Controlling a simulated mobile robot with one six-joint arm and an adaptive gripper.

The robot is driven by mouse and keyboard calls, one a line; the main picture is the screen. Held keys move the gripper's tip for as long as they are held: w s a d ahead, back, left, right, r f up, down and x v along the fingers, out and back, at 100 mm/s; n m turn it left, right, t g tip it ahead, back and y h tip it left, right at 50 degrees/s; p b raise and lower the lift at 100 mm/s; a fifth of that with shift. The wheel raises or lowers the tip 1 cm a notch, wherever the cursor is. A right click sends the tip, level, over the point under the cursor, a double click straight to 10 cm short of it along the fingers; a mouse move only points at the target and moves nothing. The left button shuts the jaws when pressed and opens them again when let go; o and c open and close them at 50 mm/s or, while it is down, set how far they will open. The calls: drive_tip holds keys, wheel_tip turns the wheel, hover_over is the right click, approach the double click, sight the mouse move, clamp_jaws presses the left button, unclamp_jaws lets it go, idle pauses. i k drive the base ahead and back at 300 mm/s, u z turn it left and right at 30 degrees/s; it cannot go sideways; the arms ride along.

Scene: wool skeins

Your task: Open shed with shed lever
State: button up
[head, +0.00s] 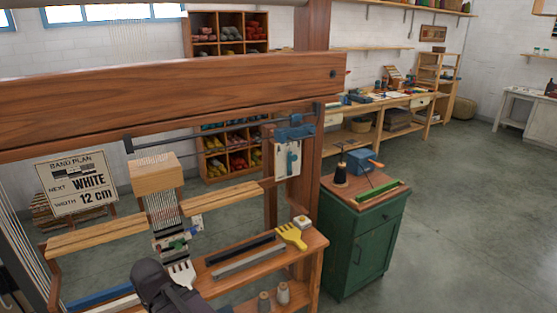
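A wooden loom frame (160,88) fills the left and middle of the head view. On its right post is a pale plate with an upright teal lever (291,160), which looks like the shed lever; a blue bracket (295,133) sits just above it. White warp threads (160,205) hang below a wooden block (154,174). My dark gripper (178,290) is at the bottom, low and left of the lever and well apart from it. A white fork-like comb (182,273) shows at its tip; I cannot tell whether it is held. The fingers are not clear.
A green cabinet (355,250) with tools on top stands right of the post. The floor at right is clear.

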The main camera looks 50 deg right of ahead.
sight(292, 165)
drive_tip(key=u, duration=0.8)
drive_tip(key=k, duration=1.25)
drive_tip(key=z, duration=1.85)
drive_tip(key=i, duration=0.25)
drive_tip(key=u, duration=0.5)
